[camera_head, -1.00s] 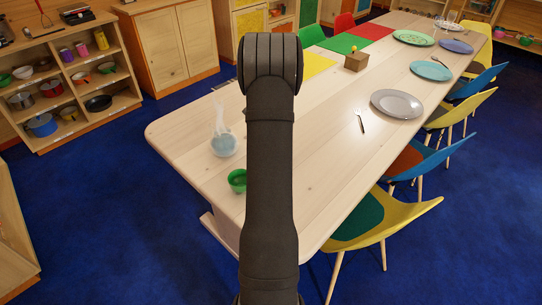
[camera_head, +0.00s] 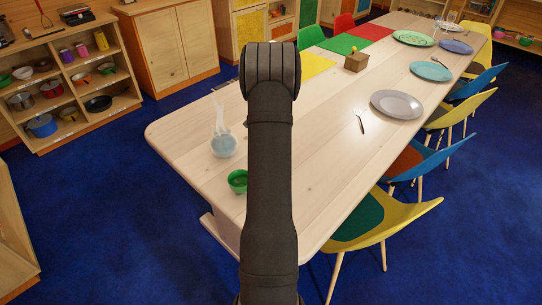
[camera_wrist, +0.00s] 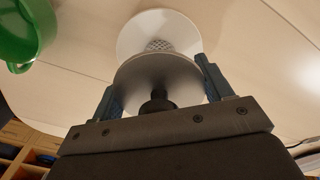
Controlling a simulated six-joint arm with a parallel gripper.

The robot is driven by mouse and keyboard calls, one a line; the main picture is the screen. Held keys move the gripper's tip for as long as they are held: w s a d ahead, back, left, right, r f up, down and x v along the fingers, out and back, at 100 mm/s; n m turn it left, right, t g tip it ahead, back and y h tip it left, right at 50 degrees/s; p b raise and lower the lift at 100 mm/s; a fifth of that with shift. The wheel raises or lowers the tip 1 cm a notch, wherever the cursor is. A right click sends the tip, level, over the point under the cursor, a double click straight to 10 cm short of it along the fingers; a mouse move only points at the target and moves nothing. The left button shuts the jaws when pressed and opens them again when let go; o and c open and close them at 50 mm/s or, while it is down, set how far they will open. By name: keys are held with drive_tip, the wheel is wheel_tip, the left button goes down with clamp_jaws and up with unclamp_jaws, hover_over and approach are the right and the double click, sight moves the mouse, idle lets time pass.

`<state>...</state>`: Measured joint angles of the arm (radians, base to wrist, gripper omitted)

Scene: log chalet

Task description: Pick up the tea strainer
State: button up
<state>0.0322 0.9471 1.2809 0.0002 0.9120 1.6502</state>
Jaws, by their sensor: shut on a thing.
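In the wrist view my gripper (camera_wrist: 158,90) has a finger on each side of a rounded grey-white piece with a patch of mesh, which I take to be the tea strainer (camera_wrist: 160,70). The jaws are shut on it. A white disc shows just beyond the mesh; I cannot tell whether it is part of the strainer or a separate dish. A small dark knob sits between the finger bases. In the head view the gripper and the strainer are hidden behind my arm.
A green cup (camera_head: 237,181) stands near the table's (camera_head: 190,128) left edge and shows close by in the wrist view (camera_wrist: 22,32). A glass vessel (camera_head: 223,144) stands behind it. A grey plate (camera_head: 397,104) and a fork (camera_head: 361,122) lie farther right. Chairs line the right side.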

drive_tip(key=shift+r, duration=0.1)
drive_tip(key=shift+r, duration=0.3)
drive_tip(key=r, duration=0.3)
drive_tip(key=shift+s+d+r, duration=0.15)
drive_tip(key=shift+d+r, duration=0.2)
drive_tip(key=shift+r, duration=0.05)
drive_tip(key=s+d+r, duration=0.6)
drive_tip(key=d, duration=0.3)
drive_tip(key=w+a+r, duration=0.1)
drive_tip(key=w+a, duration=0.4)
drive_tip(key=a, duration=0.4)
drive_tip(key=w+a+r, duration=0.1)
drive_tip(key=w+a, duration=0.4)
drive_tip(key=a, duration=0.5)
drive_tip(key=w+a+r, duration=0.1)
drive_tip(key=w+a, duration=0.4)
drive_tip(key=a, duration=0.4)
drive_tip(key=shift+a+r, duration=0.25)
drive_tip(key=shift+f, duration=0.15)
